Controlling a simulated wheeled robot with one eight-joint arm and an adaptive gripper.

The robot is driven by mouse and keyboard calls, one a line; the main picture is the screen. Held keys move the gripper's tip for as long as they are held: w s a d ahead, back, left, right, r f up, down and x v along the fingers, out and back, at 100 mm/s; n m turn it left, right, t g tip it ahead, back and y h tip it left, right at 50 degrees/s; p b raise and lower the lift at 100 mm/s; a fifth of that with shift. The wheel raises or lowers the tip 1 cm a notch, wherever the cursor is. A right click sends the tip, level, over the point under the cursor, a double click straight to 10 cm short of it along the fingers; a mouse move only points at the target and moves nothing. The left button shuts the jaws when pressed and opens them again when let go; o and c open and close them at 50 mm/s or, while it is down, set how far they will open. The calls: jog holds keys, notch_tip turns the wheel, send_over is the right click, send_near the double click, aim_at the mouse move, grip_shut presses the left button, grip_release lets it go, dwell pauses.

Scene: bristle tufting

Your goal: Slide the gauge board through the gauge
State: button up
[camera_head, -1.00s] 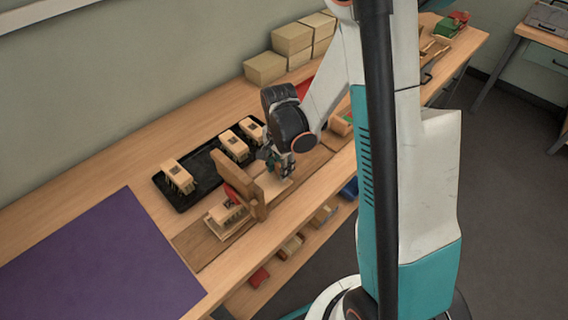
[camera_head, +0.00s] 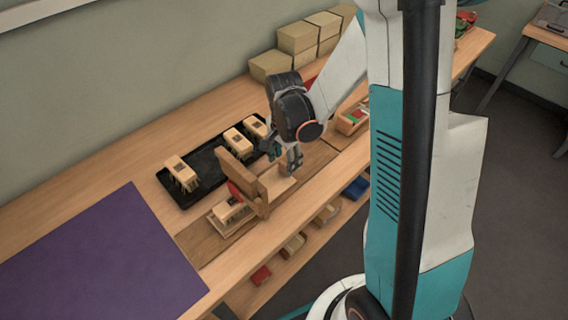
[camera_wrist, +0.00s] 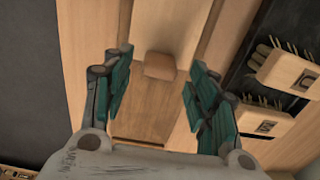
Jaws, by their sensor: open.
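The gauge (camera_head: 246,180) is an upright wooden frame on the bench with a red part on its left side. The pale gauge board (camera_head: 280,186) lies flat in a wooden track and shows on both sides of the gauge. A bristled wooden block (camera_head: 230,211) sits over its left part. A small wooden block, likely the board's handle (camera_wrist: 160,67), stands at its near end in the wrist view. My gripper (camera_wrist: 158,75) is open and empty, its teal-padded fingers on either side of that block and apart from it. My gripper (camera_head: 291,160) is right of the gauge in the head view.
A black tray (camera_head: 205,193) behind the gauge holds several bristled blocks. A purple mat (camera_head: 100,250) covers the left of the bench. Stacked pale boxes (camera_head: 298,38) stand at the back wall. A small bin (camera_head: 352,119) is right of my gripper.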

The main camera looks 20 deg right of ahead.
notch_tip(320, 180, up, 9)
jog(key=shift+r, duration=0.2)
dwell(0.3)
